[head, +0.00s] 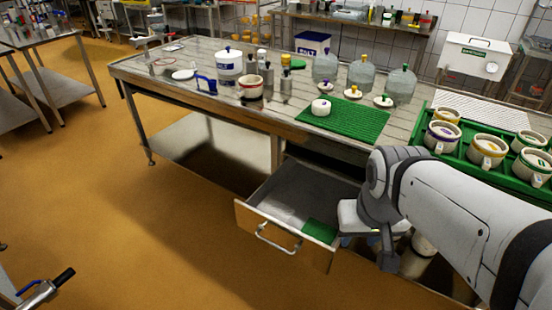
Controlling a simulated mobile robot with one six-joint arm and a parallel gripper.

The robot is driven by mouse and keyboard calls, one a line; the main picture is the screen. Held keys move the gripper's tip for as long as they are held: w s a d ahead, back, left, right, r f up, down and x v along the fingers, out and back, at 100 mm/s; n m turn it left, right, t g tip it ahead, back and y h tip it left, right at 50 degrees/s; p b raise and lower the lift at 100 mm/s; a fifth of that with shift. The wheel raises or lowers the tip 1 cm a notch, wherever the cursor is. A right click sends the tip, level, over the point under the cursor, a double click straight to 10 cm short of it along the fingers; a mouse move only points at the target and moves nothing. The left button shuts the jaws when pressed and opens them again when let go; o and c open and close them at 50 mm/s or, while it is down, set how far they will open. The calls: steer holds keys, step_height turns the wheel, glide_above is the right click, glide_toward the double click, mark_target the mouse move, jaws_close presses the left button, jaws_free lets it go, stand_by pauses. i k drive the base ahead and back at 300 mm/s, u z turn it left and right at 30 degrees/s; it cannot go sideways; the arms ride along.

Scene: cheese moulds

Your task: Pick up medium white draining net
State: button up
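A flat white ribbed sheet (482,108), which looks like a draining net, lies on the right part of the table behind the green tray; I cannot tell whether it is the medium one. A green mat (345,120) lies on the table, and a small green piece (320,230) lies in the open drawer (285,243). My gripper (388,262) hangs low beside the drawer's right side, well below and left of the white sheet. Its fingers are too small and dark to tell open from shut. A pale part (350,217) beside it may be mine.
Glass bottles (361,77), small lidded jars and a white bucket (228,68) stand on the table (145,72). The pulled-out drawer juts over the floor.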

mark_target(279, 212)
steer(key=u, duration=0.05)
steer(key=i, duration=0.95)
steer(key=z, duration=0.1)
